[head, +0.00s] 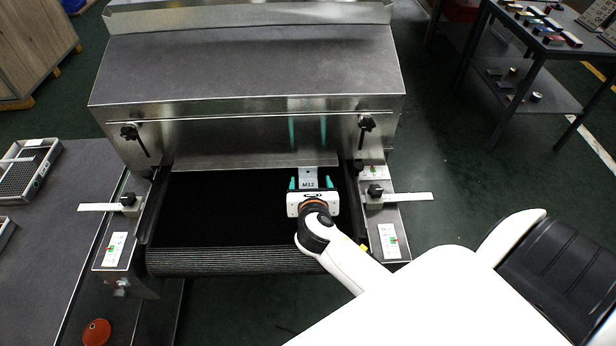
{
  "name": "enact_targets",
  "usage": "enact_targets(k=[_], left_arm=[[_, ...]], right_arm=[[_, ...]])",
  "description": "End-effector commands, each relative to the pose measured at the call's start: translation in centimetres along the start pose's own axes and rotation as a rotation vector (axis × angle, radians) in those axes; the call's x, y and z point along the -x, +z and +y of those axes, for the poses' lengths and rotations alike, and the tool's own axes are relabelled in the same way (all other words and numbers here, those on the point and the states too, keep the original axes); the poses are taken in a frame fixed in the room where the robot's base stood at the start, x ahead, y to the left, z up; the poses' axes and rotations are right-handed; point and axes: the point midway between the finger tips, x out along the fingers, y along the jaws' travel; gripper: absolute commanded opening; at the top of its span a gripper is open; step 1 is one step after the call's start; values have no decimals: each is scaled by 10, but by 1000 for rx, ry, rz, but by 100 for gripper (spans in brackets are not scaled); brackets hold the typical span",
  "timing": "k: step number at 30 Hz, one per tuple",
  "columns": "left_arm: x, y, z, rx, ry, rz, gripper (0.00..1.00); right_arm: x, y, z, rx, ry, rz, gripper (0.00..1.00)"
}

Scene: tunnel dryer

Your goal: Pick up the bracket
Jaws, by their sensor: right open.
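The bracket (308,173) is a small light grey metal piece marked "M12". It lies on the black conveyor belt (220,210) at the right side, close to the dryer opening. My right gripper (310,183) reaches in from the lower right, with its teal fingertips on either side of the bracket. The fingers are open, and I cannot tell whether they touch it. The gripper's white body hides the near part of the bracket. My left gripper is not in view.
The metal dryer hood (250,75) stands just beyond the gripper, with black knobs on its front. Side rails with white strips (408,197) flank the belt. A grey table (50,240) with trays is at left. A dark table with small parts (540,45) is at upper right.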

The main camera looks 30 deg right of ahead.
Motion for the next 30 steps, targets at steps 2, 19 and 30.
enact_targets(k=[2, 19, 30], left_arm=[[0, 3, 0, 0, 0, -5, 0], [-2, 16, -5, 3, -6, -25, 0], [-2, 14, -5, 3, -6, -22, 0]], right_arm=[[-6, 1, -1, 0, 1, -1, 71], [-53, 4, -4, 0, -1, -2, 71], [-53, 4, -5, 0, -1, -1, 21]])
